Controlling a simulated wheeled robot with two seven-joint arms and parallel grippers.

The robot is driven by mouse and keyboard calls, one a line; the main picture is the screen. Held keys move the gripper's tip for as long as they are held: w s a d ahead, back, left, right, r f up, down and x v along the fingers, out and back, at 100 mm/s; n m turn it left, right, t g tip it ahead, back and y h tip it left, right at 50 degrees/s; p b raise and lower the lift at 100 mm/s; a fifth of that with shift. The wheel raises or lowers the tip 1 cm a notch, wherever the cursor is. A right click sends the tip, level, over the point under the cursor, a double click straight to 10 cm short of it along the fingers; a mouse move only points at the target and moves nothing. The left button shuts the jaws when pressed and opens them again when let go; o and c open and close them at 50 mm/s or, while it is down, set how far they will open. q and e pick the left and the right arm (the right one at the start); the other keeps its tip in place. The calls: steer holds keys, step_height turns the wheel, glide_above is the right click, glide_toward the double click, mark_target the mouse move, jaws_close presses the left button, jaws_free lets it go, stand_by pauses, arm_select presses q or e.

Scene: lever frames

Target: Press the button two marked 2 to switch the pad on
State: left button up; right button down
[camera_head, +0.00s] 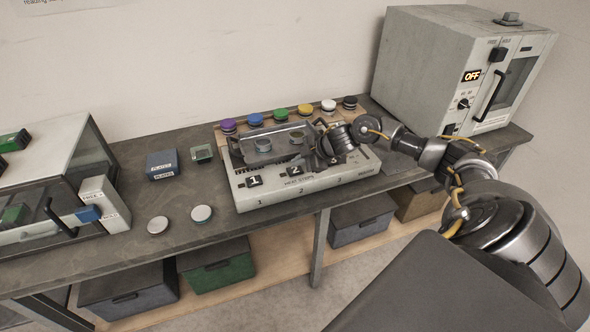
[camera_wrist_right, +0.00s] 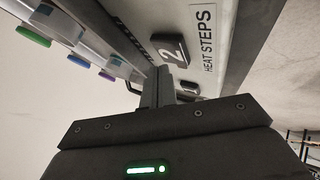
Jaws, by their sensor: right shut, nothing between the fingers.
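The button marked 2 (camera_head: 295,172) is a dark block with a white 2, on the sloping front of a pale grey heat-steps unit (camera_head: 262,197). In the right wrist view the button (camera_wrist_right: 172,52) lies just beyond my fingertips, beside the "HEAT STEPS" label. My right gripper (camera_head: 318,158) is shut and empty, over the right half of the unit, close to the button. In the right wrist view its fingertips (camera_wrist_right: 160,72) point towards the button; I cannot tell whether they touch it. The button marked 1 (camera_head: 254,182) is to its left. My left gripper is out of view.
Several coloured-lid jars, such as a purple one (camera_head: 228,126), line the rack behind the unit. A grey oven reading OFF (camera_head: 440,70) stands at right. A glass-fronted cabinet (camera_head: 50,190) is at left. Two round discs, one here (camera_head: 158,225), lie near the bench front.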

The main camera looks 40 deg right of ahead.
mark_target(298, 170)
steer(key=shift+f, duration=0.15)
steer(key=shift+f, duration=0.35)
steer(key=shift+f, duration=0.25)
stand_by(0.6)
steer(key=shift+r, duration=0.1)
steer(key=shift+r+p, duration=0.6)
steer(key=shift+r, duration=0.05)
step_height(298, 170, up, 6)
steer(key=p, duration=0.5)
steer(key=shift+p, duration=0.3)
